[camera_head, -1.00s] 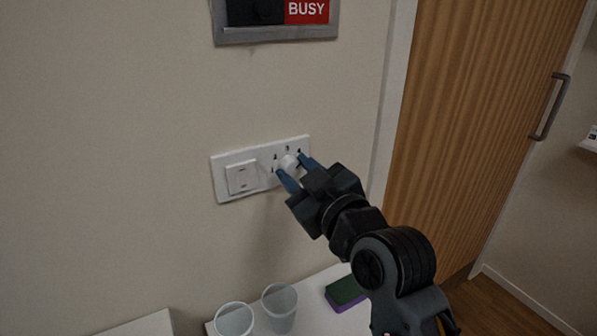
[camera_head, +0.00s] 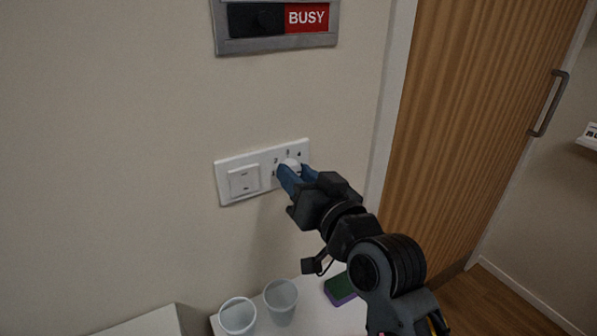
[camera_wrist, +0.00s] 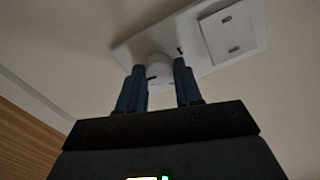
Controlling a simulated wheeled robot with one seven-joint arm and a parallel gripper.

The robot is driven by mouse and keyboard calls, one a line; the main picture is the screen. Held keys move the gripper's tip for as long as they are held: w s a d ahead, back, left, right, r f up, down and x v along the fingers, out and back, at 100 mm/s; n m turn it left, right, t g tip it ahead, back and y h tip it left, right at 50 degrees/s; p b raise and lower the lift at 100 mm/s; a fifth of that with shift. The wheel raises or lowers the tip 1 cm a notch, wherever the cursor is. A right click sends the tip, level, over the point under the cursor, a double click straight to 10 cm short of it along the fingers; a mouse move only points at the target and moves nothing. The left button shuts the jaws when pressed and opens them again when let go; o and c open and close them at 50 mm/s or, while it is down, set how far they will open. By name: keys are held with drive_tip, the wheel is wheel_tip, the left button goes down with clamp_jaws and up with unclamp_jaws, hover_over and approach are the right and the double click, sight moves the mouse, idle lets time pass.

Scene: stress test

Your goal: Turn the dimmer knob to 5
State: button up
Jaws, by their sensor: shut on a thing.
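A white dimmer knob (camera_head: 290,164) sits on the right half of a white wall plate (camera_head: 222,188), with small numbers around it. Its 2, 3 and 4 show above it; the lower numbers are partly hidden by my fingers. My gripper (camera_head: 297,177) is shut on the knob, its blue fingers on either side of it. The wrist view shows the knob (camera_wrist: 159,66) between the two fingertips (camera_wrist: 158,80), with a dark mark near its rim. Which number the knob points to cannot be told.
A rocker switch (camera_head: 244,181) is on the plate's left half. A BUSY sign (camera_head: 306,18) hangs above. Two clear cups (camera_head: 237,317) and a green and purple sponge (camera_head: 340,289) are on a white surface below. A wooden door (camera_head: 470,120) stands at right.

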drive_tip(key=shift+m, duration=0.3)
idle(0.4)
drive_tip(key=o, duration=1)
drive_tip(key=shift+o, duration=0.2)
drive_tip(key=b+v, duration=0.1)
drive_tip(key=v, duration=0.6)
drive_tip(key=shift+s+d+b, duration=0.25)
drive_tip(key=shift+s+b, duration=0.05)
drive_tip(key=shift+f, duration=0.1)
